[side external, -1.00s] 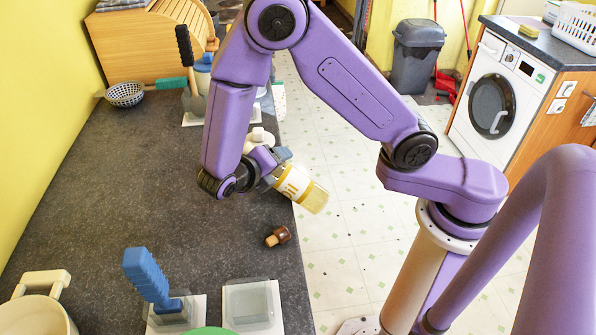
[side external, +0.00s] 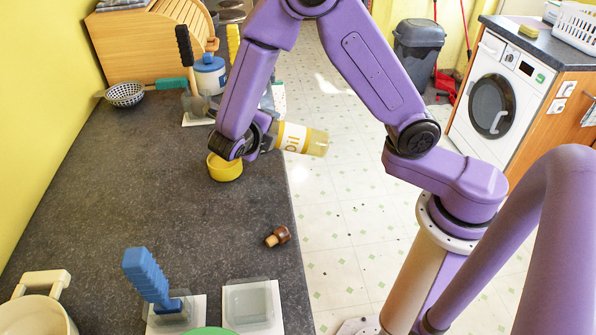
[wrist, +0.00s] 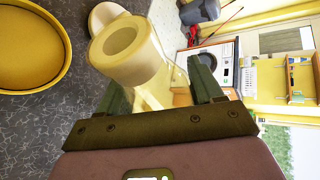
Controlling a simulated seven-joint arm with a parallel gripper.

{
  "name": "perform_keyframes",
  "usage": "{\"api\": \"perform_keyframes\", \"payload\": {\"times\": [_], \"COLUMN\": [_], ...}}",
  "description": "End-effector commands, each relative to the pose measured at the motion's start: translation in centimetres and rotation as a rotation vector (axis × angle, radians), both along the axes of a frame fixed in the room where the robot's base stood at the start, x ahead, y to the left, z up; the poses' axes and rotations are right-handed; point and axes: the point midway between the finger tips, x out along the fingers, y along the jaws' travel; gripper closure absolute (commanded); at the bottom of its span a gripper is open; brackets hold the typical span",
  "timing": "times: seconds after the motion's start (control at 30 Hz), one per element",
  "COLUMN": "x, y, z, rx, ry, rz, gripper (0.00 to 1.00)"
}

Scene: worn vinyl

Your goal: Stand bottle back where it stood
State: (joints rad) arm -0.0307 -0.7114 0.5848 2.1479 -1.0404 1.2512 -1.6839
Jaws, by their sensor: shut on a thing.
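The oil bottle (side external: 302,140) has a white and yellow label and a clear end with yellow oil. My gripper (side external: 272,132) is shut on it and holds it in the air, nearly level, with the clear end pointing right past the worktop's edge. In the wrist view, my gripper (wrist: 162,92) has both fingers in sight with yellowish, see-through material between them. A pale hollow cylinder shows beyond the fingers; I cannot tell whether it is part of the bottle. A brown stopper (side external: 278,236) with a pale cork lies on the dark worktop (side external: 130,205).
A yellow bowl (side external: 225,170) stands below my wrist and also shows in the wrist view (wrist: 30,45). A clear tray (side external: 250,303) and a blue-handled tool (side external: 150,280) stand at the front. A blue-lidded jar (side external: 209,75) is behind. The worktop's middle left is clear.

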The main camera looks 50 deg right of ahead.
Motion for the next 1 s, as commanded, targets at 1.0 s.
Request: {"api": "perform_keyframes", "payload": {"times": [1.0], "x": [1.2], "y": [-4.6], "z": [8.4], "rx": [0.028], "ry": [-0.018], "rz": [0.899], "gripper": [1.0]}}
